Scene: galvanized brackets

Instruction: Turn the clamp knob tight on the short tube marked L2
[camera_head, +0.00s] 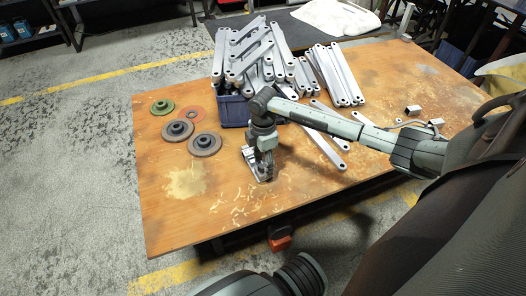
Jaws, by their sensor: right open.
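My right gripper (262,174) is open and points down, low over the front middle of the wooden table (225,208). Silvery parts show at its fingertips; I cannot tell whether they are only fingers or also a small piece on the table. Two small light metal pieces, perhaps short tubes, lie at the table's right: one piece (412,110) and another piece (436,122). They are well apart from the right gripper. No L2 mark and no clamp knob can be made out at this size. My left gripper is not in view.
A blue bin (233,113) heaped with galvanized brackets (250,50) stands behind the right gripper. More brackets (338,75) lie to its right. Several discs, including a green one (162,106) and a grey one (204,144), lie at left. The table's front left is clear.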

